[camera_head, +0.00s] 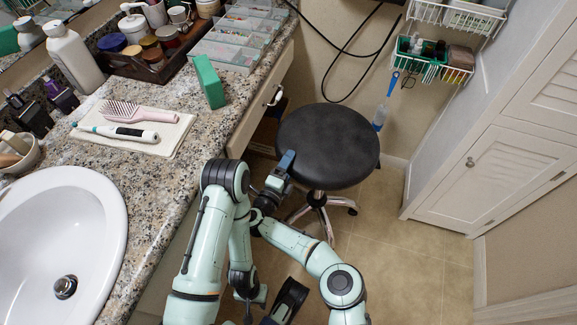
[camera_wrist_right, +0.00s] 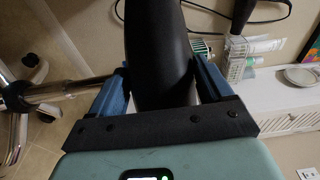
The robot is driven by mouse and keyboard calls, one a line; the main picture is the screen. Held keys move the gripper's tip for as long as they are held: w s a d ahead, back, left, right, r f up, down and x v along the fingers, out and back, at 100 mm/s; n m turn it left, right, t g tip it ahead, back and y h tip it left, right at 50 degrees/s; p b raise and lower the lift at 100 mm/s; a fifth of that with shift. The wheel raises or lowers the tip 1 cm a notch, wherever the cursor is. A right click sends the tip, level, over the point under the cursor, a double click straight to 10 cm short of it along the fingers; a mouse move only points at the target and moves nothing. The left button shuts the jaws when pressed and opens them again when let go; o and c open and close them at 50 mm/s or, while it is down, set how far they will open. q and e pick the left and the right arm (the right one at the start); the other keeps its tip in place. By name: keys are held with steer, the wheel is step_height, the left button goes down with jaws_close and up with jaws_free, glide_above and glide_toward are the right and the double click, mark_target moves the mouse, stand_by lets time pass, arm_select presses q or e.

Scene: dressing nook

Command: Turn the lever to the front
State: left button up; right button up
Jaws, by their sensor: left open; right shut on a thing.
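I cannot make out a lever in either view. The round black stool seat (camera_head: 328,145) stands on a chrome base beside the counter. My right gripper (camera_head: 284,164) is at the seat's left edge. In the right wrist view its two blue fingers (camera_wrist_right: 162,75) are on either side of the dark seat edge (camera_wrist_right: 158,40), shut on it. The chrome post (camera_wrist_right: 68,88) is at the left there. Any lever under the seat is hidden in the head view. My left gripper (camera_head: 287,300) is low at the bottom edge, open, partly cut off, apart from the stool.
The granite counter (camera_head: 150,200) with a sink (camera_head: 60,235) fills the left. Floor (camera_head: 400,260) right of the stool is clear.

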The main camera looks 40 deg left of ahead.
steer(key=o, duration=1.4)
steer(key=shift+a, duration=0.1)
